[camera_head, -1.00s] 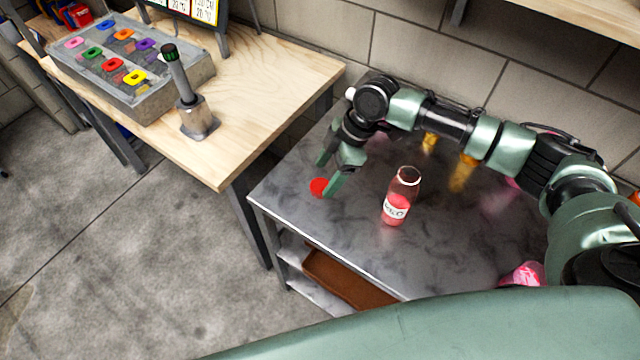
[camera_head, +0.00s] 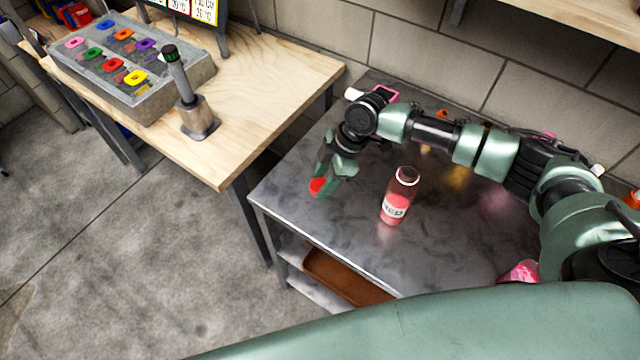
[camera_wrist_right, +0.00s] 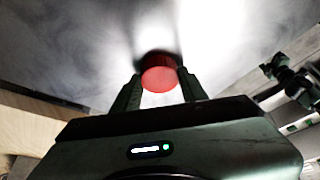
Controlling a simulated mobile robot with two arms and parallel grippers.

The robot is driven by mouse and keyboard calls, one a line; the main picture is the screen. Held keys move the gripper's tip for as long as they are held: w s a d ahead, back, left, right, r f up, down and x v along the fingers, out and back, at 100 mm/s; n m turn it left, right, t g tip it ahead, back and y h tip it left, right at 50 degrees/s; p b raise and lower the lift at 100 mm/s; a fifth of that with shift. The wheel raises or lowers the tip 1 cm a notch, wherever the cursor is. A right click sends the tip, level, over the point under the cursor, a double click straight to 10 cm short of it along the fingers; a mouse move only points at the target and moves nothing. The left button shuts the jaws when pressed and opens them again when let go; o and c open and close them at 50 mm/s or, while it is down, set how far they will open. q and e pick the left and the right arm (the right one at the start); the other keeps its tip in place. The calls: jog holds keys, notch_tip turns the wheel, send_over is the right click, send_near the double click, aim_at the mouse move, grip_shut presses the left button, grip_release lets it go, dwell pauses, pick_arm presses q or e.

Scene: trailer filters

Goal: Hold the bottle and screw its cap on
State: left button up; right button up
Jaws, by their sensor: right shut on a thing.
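The bottle (camera_head: 396,197) is clear with red content and a white label. It stands upright and uncapped on the metal table (camera_head: 300,190). The red cap (camera_head: 317,186) is between the fingertips of my right gripper (camera_head: 323,184), left of the bottle. In the right wrist view the red cap (camera_wrist_right: 159,73) sits between both fingers of the right gripper (camera_wrist_right: 160,88), which is shut on it. I cannot tell whether the cap still touches the table. My left gripper is not in view.
A wooden table (camera_head: 270,85) at the left bears a grey tray (camera_head: 185,75) with several coloured pieces and a stand with a dark-topped handle (camera_head: 196,115). A pink object (camera_head: 522,271) lies near the metal table's right front. A brown tray (camera_head: 345,280) is on the shelf below.

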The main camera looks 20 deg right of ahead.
jog(key=shift+r, duration=0.1)
notch_tip(320, 180, up, 20)
jog(key=b, duration=0.2)
dwell(0.5)
jog(key=s+d+m+t+h, duration=0.1)
jog(key=s+m+t+h, duration=0.1)
jog(key=m, duration=0.6)
jog(key=s+d+f+m+t+h, duration=0.1)
jog(key=s+m, duration=0.3)
jog(key=m, duration=0.4)
jog(key=shift+d+m+t+h, duration=0.3)
jog(key=shift+d+t+h, duration=0.2)
jog(key=shift+d+h, duration=0.3)
